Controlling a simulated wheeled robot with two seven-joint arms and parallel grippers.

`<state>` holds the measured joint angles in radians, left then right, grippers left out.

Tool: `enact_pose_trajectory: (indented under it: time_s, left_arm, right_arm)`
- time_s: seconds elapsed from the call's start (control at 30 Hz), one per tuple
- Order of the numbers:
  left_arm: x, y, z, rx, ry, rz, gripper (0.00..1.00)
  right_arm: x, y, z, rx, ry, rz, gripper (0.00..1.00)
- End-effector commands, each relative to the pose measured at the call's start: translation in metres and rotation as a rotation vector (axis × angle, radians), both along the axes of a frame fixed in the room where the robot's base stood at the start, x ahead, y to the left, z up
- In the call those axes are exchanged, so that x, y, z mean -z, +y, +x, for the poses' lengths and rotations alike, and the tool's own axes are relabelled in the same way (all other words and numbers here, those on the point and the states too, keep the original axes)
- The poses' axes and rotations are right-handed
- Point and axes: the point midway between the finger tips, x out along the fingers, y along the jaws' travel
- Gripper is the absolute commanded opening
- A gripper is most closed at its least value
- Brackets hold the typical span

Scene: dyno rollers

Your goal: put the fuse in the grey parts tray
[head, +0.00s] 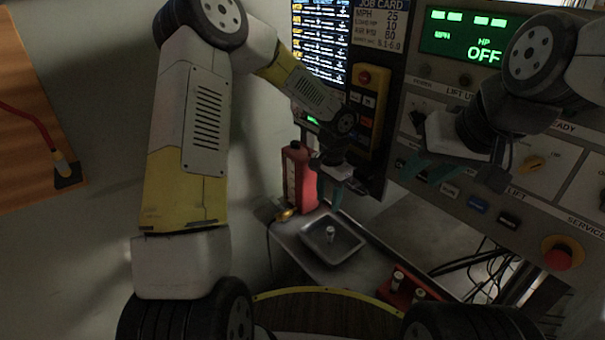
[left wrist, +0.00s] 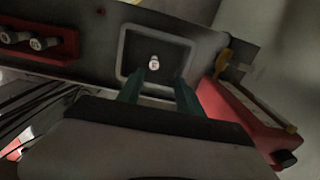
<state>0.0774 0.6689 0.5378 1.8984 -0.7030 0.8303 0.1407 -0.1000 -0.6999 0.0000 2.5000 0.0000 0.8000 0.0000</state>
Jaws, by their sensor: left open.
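The fuse (head: 331,234), a small pale cylinder, stands inside the grey parts tray (head: 312,246) on the bench. In the left wrist view the fuse (left wrist: 154,63) is near the middle of the square tray (left wrist: 122,55), with no finger touching it. My left gripper (head: 329,190) is open and empty above the tray, its teal fingers pointing down. Its fingertips (left wrist: 160,90) show apart in the left wrist view, with the fuse beyond the gap between them. My right gripper (head: 428,171) is in front of the control panel, away from the tray, its teal fingers apart with nothing between them.
A red rack (head: 400,300) with fuse-like cylinders stands at the bench's right; it also shows in the left wrist view (left wrist: 65,42). A red bottle-like object (head: 299,180) stands behind the tray. The control panel (head: 480,185) and a yellow pendant (head: 372,110) are close to my arms.

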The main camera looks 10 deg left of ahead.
Motion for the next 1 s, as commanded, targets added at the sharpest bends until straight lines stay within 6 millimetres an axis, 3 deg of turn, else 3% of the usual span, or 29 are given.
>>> enact_pose_trajectory:
  time_s: [0.03, 0.27, 0.5, 0.73, 1.0]
  left_arm:
    - [-0.019, 0.01, -0.003, -0.019, -0.025, 0.012, 0.43]
    - [-0.104, 0.059, -0.037, -0.163, -0.124, 0.036, 0.43]
    - [-0.177, 0.1, -0.092, -0.343, -0.232, -0.02, 0.43]
    - [-0.224, 0.124, -0.155, -0.515, -0.336, -0.157, 0.43]
    - [-0.247, 0.133, -0.211, -0.646, -0.421, -0.35, 0.43]
  right_arm:
    - [0.0, 0.0, 0.0, 0.0, 0.0, 0.0, 0.36]
    - [0.0, 0.0, 0.0, 0.0, 0.0, 0.0, 0.36]
    - [0.0, 0.0, 0.0, 0.0, 0.0, 0.0, 0.36]
    - [0.0, 0.0, 0.0, 0.0, 0.0, 0.0, 0.36]
    - [0.0, 0.0, 0.0, 0.0, 0.0, 0.0, 0.36]
